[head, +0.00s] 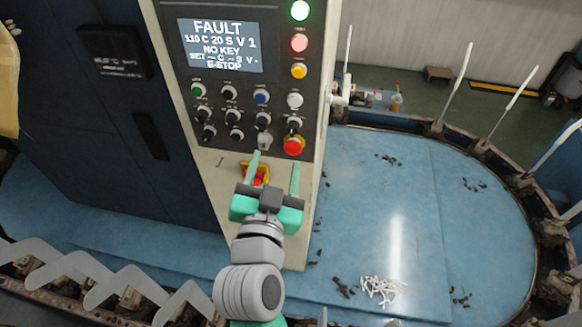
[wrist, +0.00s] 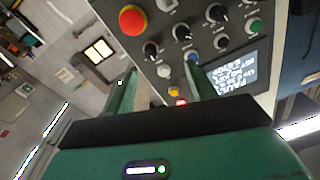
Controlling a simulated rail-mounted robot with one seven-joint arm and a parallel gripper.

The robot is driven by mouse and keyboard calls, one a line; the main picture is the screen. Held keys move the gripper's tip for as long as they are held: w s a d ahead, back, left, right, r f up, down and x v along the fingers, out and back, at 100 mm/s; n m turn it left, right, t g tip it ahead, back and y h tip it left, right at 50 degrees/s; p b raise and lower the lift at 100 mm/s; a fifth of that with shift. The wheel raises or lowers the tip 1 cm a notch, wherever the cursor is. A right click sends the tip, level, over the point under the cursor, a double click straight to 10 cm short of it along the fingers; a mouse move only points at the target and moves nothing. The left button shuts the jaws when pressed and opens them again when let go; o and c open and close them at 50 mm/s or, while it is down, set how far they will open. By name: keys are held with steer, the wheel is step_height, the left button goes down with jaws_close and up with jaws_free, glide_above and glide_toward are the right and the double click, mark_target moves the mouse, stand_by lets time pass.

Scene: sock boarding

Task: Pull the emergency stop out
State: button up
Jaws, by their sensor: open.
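The emergency stop (head: 294,145) is a round red mushroom button at the lower right of the dark control panel. In the wrist view the red button (wrist: 132,20) shows at the top, beyond the left finger and clear of it. My gripper (head: 275,161) is open and empty in front of the cabinet, just below the panel. Its two green fingers (wrist: 160,68) point toward the panel. In the head view the right fingertip lies a little below the button; I see no contact.
The screen (head: 220,45) reads FAULT, NO KEY and E-STOP. Several knobs and buttons crowd the panel (head: 275,85). A red and yellow switch (head: 255,172) sits partly hidden behind my gripper. Green, red and yellow lights (head: 299,43) line the upper right. The blue table (head: 395,215) lies right.

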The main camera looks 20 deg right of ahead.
steer(key=g, duration=0.1)
glide_toward(292, 151)
steer(key=shift+m+h, duration=0.3)
steer(key=shift+h, duration=0.1)
steer(key=p+x, duration=0.2)
steer(key=x, duration=0.6)
steer(key=shift+w, duration=0.25)
steer(key=shift+f, duration=0.1)
steer(key=shift+c, duration=0.5)
